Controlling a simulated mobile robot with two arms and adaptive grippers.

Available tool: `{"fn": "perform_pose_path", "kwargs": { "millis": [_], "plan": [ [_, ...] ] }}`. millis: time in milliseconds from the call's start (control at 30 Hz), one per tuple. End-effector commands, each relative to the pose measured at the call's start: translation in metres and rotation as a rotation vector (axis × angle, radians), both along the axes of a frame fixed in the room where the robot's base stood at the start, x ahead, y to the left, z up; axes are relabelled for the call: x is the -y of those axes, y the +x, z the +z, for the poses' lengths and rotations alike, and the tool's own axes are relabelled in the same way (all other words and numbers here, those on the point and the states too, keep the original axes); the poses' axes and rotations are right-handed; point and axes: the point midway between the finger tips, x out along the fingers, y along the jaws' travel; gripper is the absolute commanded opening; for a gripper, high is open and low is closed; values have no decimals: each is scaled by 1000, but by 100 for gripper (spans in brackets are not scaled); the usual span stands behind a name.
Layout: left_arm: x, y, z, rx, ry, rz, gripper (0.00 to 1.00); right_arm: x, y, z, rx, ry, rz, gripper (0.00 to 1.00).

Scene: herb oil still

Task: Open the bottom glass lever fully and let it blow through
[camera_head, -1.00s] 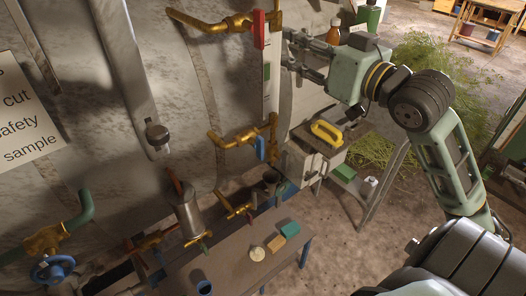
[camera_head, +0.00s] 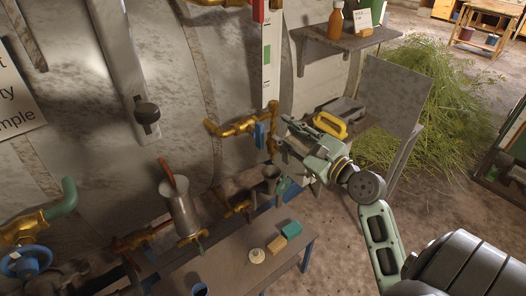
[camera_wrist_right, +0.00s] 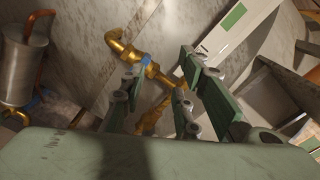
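The bottom glass lever (camera_head: 259,135) is a small blue handle on the lower brass valve (camera_head: 236,125), below the tall white gauge strip (camera_head: 266,72). It hangs downward. My right gripper (camera_head: 281,133) is just to its right in the head view, fingers pointing left towards the valve. In the right wrist view the gripper (camera_wrist_right: 165,70) is open, with brass pipe showing between and beyond its fingers. A bit of the blue lever (camera_wrist_right: 146,60) shows beside the left finger, partly hidden; I cannot tell whether they touch. My left gripper is out of view.
A red lever (camera_head: 258,10) is at the top of the strip. A low bench (camera_head: 225,272) with a green block (camera_head: 291,230) stands below. A metal cylinder (camera_head: 182,212) and other brass valves are at lower left. A yellow-handled object (camera_head: 330,124) sits behind my right gripper.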

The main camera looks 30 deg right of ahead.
Motion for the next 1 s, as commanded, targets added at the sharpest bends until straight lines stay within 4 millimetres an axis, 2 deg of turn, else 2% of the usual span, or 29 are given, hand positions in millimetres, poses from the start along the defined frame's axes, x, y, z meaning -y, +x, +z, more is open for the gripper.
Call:
{"fn": "perform_pose_path", "kwargs": {
  "millis": [33, 100, 233, 367, 600, 800, 1000],
  "plan": [
    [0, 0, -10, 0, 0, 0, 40, -5, 1, -27, -15, 156, -7, 29],
    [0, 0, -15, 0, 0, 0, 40, -10, 2, -45, -29, 327, -14, 29],
    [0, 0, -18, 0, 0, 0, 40, -16, 3, -63, -44, 506, -22, 29],
    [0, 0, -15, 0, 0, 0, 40, -17, 11, -64, -45, 549, -24, 29],
    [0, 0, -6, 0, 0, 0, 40, -20, 49, -62, -45, 545, -22, 29],
    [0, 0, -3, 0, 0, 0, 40, -22, 74, -64, -47, 542, -23, 29],
    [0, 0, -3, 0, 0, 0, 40, -22, 81, -65, -47, 540, -24, 29]
  ]
}}
